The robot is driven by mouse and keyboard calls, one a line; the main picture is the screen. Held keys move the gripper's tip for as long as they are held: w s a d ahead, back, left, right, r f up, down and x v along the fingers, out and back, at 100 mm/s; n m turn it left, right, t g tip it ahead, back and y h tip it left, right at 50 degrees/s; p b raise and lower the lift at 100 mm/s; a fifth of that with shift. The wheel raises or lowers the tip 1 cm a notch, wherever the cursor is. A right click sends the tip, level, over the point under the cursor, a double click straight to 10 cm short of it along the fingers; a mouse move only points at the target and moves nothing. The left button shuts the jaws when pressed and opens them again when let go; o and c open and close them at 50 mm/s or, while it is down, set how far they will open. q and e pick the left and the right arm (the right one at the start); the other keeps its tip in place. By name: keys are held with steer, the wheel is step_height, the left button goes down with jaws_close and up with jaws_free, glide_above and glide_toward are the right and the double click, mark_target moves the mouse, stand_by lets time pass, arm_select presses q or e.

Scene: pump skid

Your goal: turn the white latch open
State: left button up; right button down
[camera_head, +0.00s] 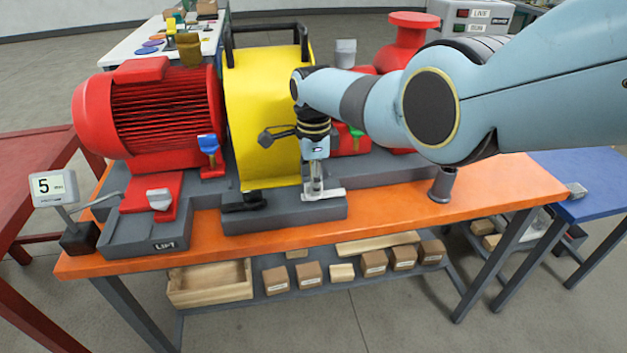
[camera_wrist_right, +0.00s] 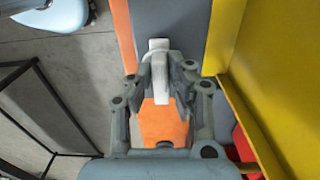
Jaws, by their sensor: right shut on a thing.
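The white latch (camera_head: 332,195) is on the grey base block in front of the yellow guard (camera_head: 262,105). My right gripper (camera_head: 314,188) comes down onto it from above. In the right wrist view the white latch (camera_wrist_right: 158,66) stands between the two fingers of my right gripper (camera_wrist_right: 160,78), which are shut on it. Part of the latch is hidden by the fingers. My left gripper is in neither view.
The red motor (camera_head: 160,105) stands left of the guard, and the red pump (camera_head: 405,45) is behind my right arm. The orange bench top (camera_head: 400,222) is clear in front. A grey post (camera_head: 441,185) stands at right. A small display (camera_head: 54,188) reads 5.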

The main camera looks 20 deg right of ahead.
stand_by(0.4)
steer(key=c, duration=1.3)
jaws_free()
steer(key=shift+r, duration=0.1)
step_height(320, 180, up, 12)
steer(key=shift+f, duration=0.1)
